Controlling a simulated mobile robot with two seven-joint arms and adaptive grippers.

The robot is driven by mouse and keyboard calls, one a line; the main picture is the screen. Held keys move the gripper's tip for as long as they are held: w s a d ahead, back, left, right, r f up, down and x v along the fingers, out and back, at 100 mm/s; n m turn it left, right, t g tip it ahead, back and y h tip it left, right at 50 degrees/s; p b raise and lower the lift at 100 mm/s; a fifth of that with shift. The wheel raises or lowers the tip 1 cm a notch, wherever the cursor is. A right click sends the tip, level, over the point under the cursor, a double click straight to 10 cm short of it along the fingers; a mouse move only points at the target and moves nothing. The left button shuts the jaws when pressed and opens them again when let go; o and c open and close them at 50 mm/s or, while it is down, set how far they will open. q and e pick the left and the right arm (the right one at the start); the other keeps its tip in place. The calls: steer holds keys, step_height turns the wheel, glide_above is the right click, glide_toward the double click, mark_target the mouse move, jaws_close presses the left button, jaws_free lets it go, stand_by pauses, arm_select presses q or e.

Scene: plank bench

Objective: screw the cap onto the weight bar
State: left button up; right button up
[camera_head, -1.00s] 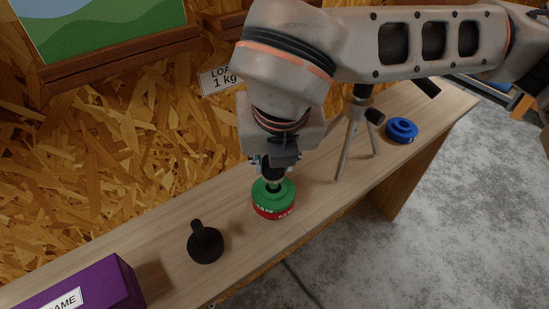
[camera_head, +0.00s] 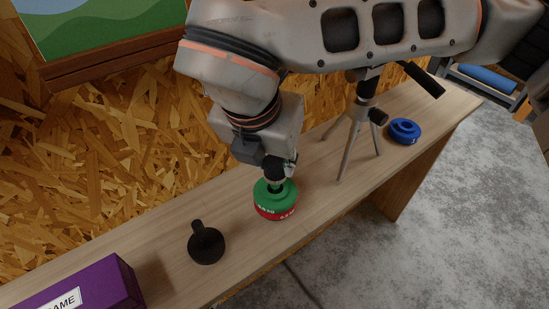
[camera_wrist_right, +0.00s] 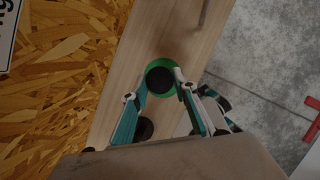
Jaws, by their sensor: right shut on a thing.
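A green weight (camera_head: 270,188) sits on a red weight (camera_head: 275,212) on the bench, stacked around the weight bar, whose shaft I cannot make out. My right gripper (camera_head: 278,183) points down onto the top of this stack. In the right wrist view the round black cap (camera_wrist_right: 160,80) lies between the fingertips of my right gripper (camera_wrist_right: 161,77), with the green weight's rim (camera_wrist_right: 160,61) around it. The gripper is shut on the cap at the stack's centre. I cannot see whether the threads are engaged. My left gripper is not in view.
A black piece with a short post (camera_head: 206,245) stands left of the stack. A purple box (camera_head: 105,285) is at the front left. A tripod (camera_head: 352,135) and a blue weight (camera_head: 404,130) stand to the right. The chipboard wall (camera_head: 120,150) is close behind the bench (camera_head: 150,240).

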steer(key=shift+f, duration=0.1)
steer(key=o, duration=1.2)
steer(key=shift+c, duration=0.2)
steer(key=shift+r, duration=0.3)
steer(key=v, duration=1.1)
steer(key=shift+r, duration=0.25)
